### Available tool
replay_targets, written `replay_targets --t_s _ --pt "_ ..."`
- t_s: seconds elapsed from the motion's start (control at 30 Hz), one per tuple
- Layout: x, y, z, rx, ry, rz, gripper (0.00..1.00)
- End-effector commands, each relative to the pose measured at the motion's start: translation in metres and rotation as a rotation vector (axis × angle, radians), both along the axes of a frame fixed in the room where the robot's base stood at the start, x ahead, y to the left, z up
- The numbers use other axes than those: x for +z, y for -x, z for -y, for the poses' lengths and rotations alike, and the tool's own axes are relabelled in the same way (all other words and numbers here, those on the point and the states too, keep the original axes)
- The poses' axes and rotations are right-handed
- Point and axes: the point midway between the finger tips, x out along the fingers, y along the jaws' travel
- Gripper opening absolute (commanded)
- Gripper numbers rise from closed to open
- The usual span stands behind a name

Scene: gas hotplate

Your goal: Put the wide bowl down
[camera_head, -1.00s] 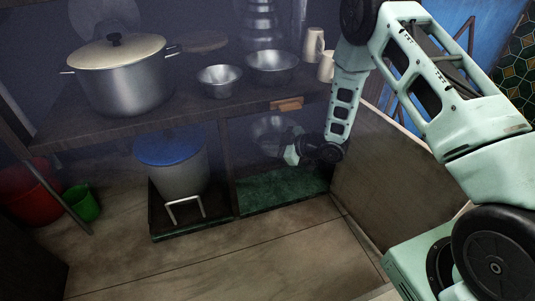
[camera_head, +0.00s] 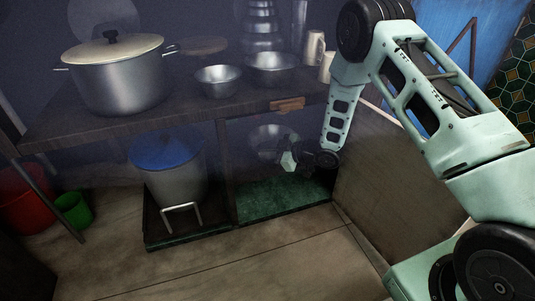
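The wide bowl (camera_head: 268,136) is a shiny metal bowl in the dim lower compartment under the shelf, above the green floor (camera_head: 275,200). My gripper (camera_head: 289,160) is at its right lower side, and its fingers look shut on the bowl's rim, though the contact is small and dark. The bowl looks tilted, with its inside partly showing. A gap appears between the bowl and the green floor.
On the shelf (camera_head: 205,110) above stand a large lidded pot (camera_head: 115,80), two metal bowls, including a small one (camera_head: 218,82), and pale mugs (camera_head: 314,46). A blue-lidded bin (camera_head: 178,183) stands left of the divider. A wooden panel (camera_head: 385,180) is close on the right.

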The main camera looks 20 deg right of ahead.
Motion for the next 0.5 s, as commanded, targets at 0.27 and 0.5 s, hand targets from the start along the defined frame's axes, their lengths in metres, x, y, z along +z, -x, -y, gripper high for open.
replay_targets --t_s 0.27,0.5 --pt "-0.0008 0.0000 0.0001 0.000 0.000 0.000 0.24" --pt "0.0072 0.0048 0.0056 -0.002 0.001 -0.003 0.24"
